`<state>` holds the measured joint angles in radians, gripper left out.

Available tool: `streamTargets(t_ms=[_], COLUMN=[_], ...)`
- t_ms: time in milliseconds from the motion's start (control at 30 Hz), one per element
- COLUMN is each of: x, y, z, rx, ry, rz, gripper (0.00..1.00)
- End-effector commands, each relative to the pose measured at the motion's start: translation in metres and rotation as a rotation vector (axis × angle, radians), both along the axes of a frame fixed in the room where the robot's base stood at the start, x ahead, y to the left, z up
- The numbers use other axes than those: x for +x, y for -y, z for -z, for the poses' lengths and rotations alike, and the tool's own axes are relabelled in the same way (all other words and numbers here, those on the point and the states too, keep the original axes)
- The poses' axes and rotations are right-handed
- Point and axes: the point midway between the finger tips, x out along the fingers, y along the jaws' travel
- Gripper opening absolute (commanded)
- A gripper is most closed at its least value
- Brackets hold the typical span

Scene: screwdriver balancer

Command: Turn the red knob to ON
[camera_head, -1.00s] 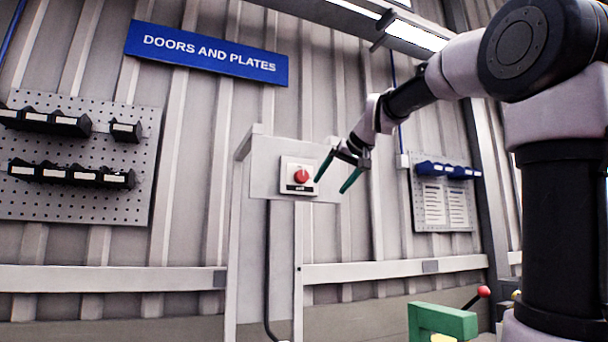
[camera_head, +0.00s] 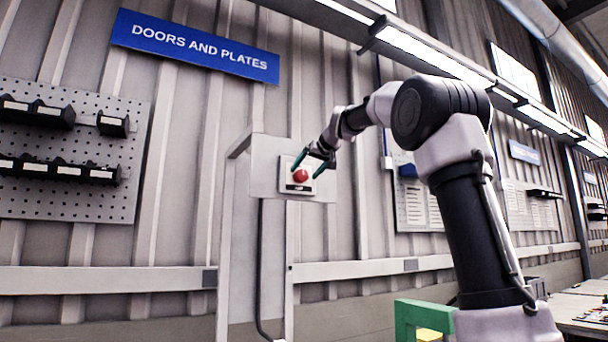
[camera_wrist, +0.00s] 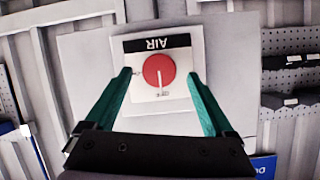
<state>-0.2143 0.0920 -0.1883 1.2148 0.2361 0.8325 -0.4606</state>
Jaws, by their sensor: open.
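The red knob (camera_head: 300,175) is round and sits on a pale switch plate (camera_head: 288,185) on a grey panel. In the wrist view the knob (camera_wrist: 159,70) carries a white pointer line, and the plate has a black label reading "AIR", upside down in that view. Small markings beside the knob are too small to read surely. My gripper (camera_head: 309,163) has green fingers. In the wrist view the fingers (camera_wrist: 158,83) are spread apart, one on each side of the knob, with gaps between. They appear not to touch it. Nothing is held.
The grey panel (camera_head: 262,165) stands on a frame in front of a corrugated wall. A pegboard with black bins (camera_head: 70,150) is at left. A blue sign (camera_head: 195,45) hangs above. A green bracket (camera_head: 420,312) is low at right. Space around the knob is clear.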

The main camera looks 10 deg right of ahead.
Motion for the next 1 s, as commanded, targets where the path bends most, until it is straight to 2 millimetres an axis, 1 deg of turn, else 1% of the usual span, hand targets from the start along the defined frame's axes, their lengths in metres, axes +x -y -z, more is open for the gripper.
streamTargets(t_ms=[33, 200, 467, 500, 567, 600, 667, 700, 733, 1000], x=[0.006, 0.016, 0.017, 0.017, 0.017, 0.017, 0.017, 0.017, 0.017, 0.017], y=[-0.002, -0.006, -0.006, -0.006, -0.006, -0.006, -0.006, -0.006, -0.006, -0.005], z=[0.003, 0.007, 0.007, 0.007, 0.007, 0.007, 0.007, 0.007, 0.007, 0.007], rx=[0.000, -0.001, -0.001, -0.001, -0.001, 0.000, 0.000, 0.000, 0.000, 0.028], ry=[-0.001, 0.000, 0.001, 0.001, 0.000, 0.000, 0.000, 0.000, 0.000, -0.010], rz=[0.000, 0.000, 0.001, 0.000, 0.000, 0.000, 0.001, 0.000, 0.001, 0.001], gripper=[0.88, 0.88, 0.88, 0.84, 0.61, 0.46, 0.23, 0.08, 0.03, 0.03])
